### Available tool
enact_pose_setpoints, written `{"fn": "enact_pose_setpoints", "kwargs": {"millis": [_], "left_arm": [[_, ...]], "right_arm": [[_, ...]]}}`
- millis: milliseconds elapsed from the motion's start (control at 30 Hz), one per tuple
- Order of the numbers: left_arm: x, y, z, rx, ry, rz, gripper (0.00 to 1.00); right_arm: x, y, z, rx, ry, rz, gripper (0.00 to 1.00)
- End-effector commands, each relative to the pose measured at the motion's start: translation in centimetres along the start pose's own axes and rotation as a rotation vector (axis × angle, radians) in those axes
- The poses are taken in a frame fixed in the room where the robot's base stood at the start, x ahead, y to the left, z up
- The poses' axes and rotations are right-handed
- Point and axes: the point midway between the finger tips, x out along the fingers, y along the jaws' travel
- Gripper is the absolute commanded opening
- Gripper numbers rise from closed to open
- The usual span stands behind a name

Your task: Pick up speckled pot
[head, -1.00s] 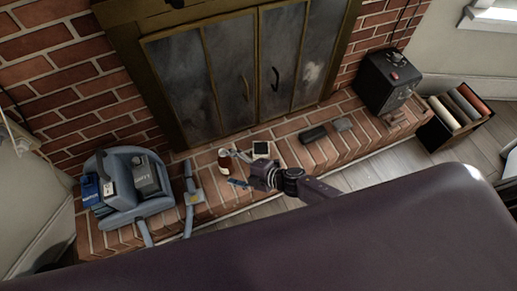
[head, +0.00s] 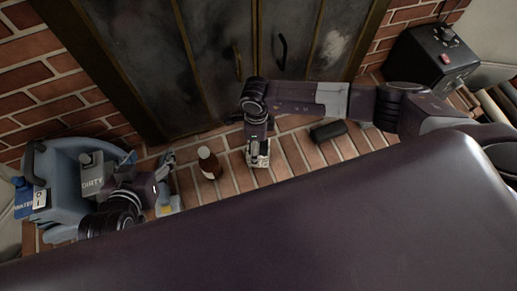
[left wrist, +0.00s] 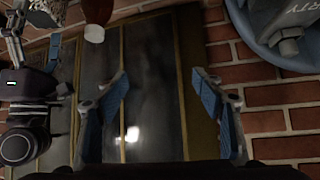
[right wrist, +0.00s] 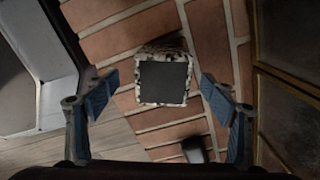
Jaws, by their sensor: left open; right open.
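The speckled pot (head: 262,160) is a small square pot with a black-and-white rim. It stands on the brick hearth, partly covered by my right gripper (head: 257,147) in the head view. In the right wrist view the pot (right wrist: 163,101) shows its dark square top between the open fingers of my right gripper (right wrist: 157,92), with a gap on each side. My left gripper (head: 168,160) is over the left part of the hearth, away from the pot. In the left wrist view my left gripper (left wrist: 160,90) is open and empty.
A brown bottle (head: 209,163) stands on the hearth between my grippers. A blue carpet cleaner (head: 60,170) is at the left. A black case (head: 328,131) lies right of the pot, with a black box (head: 432,58) farther right. Fireplace doors (head: 225,50) rise behind.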

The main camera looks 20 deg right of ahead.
Motion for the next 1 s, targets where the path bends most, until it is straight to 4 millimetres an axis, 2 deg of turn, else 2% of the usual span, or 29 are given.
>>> {"fn": "enact_pose_setpoints", "kwargs": {"millis": [167,467,700,1000], "left_arm": [[-0.8,0.1,-1.4,0.001,0.046,0.002,0.62],[-0.8,0.6,-5.3,0.002,0.211,0.012,0.62],[-1.0,0.8,-7.2,0.002,0.292,0.016,0.62],[-2.7,1.6,-12.9,0.000,0.562,0.033,0.62]], "right_arm": [[0.7,-0.3,-0.2,-0.010,0.010,-0.014,0.77],[2.9,-0.3,-0.3,-0.009,0.011,-0.013,0.77],[3.8,-0.3,-0.4,-0.009,0.011,-0.013,0.77],[6.6,-0.5,-1.0,-0.008,0.011,-0.012,0.77]]}}
